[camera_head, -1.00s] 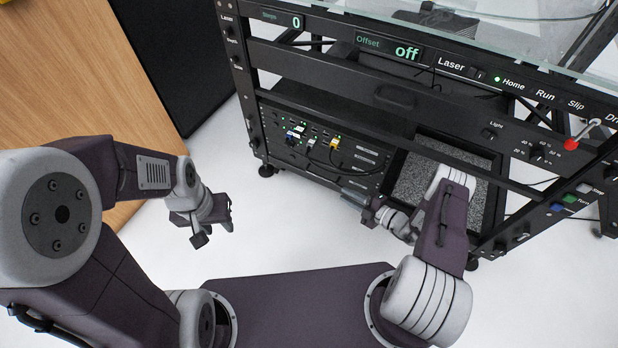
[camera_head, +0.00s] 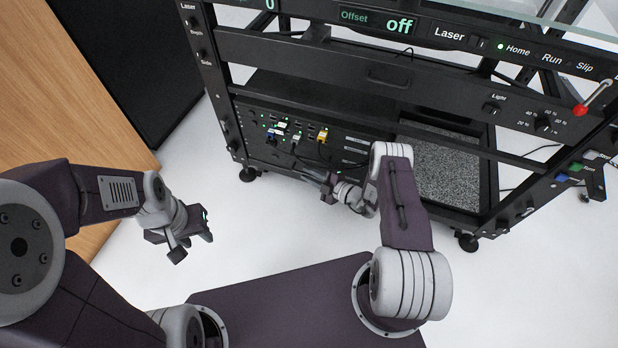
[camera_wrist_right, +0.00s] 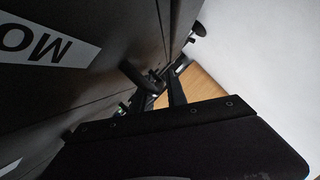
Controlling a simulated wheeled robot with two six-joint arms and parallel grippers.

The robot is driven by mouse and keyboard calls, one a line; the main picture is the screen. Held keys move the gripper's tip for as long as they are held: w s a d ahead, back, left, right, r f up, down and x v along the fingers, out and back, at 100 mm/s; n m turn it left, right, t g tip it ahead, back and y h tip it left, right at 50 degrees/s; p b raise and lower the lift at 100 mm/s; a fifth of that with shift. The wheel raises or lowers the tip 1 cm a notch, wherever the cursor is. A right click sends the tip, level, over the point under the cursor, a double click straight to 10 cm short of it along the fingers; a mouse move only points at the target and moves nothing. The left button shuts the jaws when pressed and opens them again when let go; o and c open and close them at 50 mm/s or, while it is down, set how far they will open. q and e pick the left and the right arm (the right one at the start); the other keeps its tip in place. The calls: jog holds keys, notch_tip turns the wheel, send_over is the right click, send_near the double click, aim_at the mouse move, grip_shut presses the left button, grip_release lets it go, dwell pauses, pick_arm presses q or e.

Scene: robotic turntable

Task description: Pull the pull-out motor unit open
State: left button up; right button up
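The black rack's lower-left unit, with lit ports and plugged cables (camera_head: 290,135), appears to be the motor unit; it sits in the frame. The right wrist view shows a dark front with a white label reading "MO" (camera_wrist_right: 30,42), cut off by the picture edge. A dark handle (camera_wrist_right: 135,75) stands out from that front. My right gripper (camera_head: 322,184) is low in front of the unit. Its fingers (camera_wrist_right: 155,97) look apart near the handle; whether they touch it is unclear. My left gripper (camera_head: 193,237) is open and empty, left of the rack above the floor.
A black drawer front with a handle (camera_head: 388,82) spans the rack above the unit. A grey textured panel (camera_head: 435,175) lies at the lower right of the rack. A wooden surface (camera_head: 60,110) and black panel (camera_head: 130,60) stand left. White floor between is clear.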

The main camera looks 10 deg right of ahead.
grip_shut()
dwell(1.4)
